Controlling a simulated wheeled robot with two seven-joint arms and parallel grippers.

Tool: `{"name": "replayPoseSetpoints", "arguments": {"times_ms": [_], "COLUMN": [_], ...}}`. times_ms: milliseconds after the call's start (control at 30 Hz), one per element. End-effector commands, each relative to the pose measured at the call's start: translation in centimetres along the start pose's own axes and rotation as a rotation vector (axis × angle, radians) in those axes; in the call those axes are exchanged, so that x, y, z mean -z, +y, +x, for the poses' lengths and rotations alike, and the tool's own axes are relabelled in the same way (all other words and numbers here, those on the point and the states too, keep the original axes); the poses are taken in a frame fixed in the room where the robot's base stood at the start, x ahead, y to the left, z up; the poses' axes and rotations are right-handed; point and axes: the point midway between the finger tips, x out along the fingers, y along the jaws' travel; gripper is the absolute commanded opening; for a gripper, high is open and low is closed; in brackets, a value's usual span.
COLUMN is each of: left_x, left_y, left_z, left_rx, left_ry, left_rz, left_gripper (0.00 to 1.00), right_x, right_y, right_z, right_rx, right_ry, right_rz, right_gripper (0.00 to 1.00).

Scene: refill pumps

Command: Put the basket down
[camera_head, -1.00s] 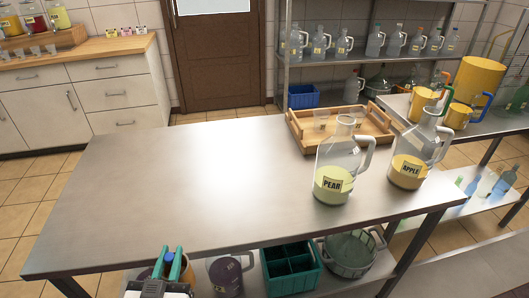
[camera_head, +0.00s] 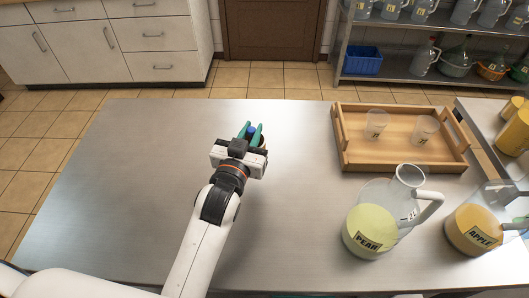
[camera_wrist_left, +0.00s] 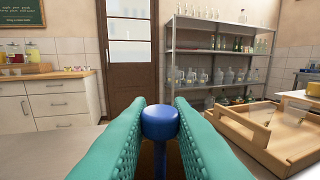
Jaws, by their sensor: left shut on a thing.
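My left gripper (camera_head: 252,128) with green fingers is over the middle of the steel table (camera_head: 130,190), pointing away towards the door. It is shut on a blue-topped thing (camera_head: 249,132). In the left wrist view this thing shows as a round blue knob (camera_wrist_left: 159,122) on a narrower blue stem between the fingers; its lower part is hidden, and I cannot tell whether it touches the table. No basket shows plainly in my grip. My right gripper is not in view.
A wooden tray (camera_head: 343,153) with two clear cups stands at the table's back right. A jug labelled PEAR (camera_head: 371,230) and one labelled APPLE (camera_head: 477,229) stand at the front right. The left part of the table is bare. A blue crate (camera_head: 362,61) is on the rack.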

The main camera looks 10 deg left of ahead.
Motion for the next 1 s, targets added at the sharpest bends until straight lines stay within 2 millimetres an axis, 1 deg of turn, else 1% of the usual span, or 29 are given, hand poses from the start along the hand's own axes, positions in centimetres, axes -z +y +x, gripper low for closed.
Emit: {"name": "replayPoseSetpoints", "arguments": {"times_ms": [33, 100, 167, 267, 400, 500, 900, 933, 1000], "left_x": [1.2, 2.3, 2.9, 3.7, 5.8, 6.8, 7.4, 7.5, 7.4], "left_y": [0.0, 0.0, 0.0, 0.0, 0.0, 0.0, 0.0, 0.0, 0.0], "left_z": [0.0, 0.0, 0.0, 0.0, 0.0, 0.0, 0.0, 0.0, 0.0], "left_rx": [-0.001, -0.001, -0.001, -0.001, -0.001, -0.001, -0.001, -0.001, 0.0], "left_ry": [0.004, 0.003, 0.001, -0.001, 0.002, 0.0, -0.002, -0.002, -0.002], "left_rz": [-0.002, -0.001, 0.0, -0.001, -0.002, 0.0, -0.001, -0.001, -0.001], "left_gripper": [0.06, 0.06, 0.06, 0.06, 0.06, 0.06, 0.06, 0.21, 0.32], "right_x": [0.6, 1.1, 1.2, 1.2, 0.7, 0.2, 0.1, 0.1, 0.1], "right_y": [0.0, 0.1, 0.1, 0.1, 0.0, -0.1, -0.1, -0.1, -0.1], "right_z": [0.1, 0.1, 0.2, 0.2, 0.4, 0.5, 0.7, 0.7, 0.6], "right_rx": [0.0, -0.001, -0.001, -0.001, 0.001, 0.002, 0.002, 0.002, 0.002], "right_ry": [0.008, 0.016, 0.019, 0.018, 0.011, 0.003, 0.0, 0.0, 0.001], "right_rz": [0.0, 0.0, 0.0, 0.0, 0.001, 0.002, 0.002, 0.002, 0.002], "right_gripper": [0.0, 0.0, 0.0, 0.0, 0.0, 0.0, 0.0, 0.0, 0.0]}}
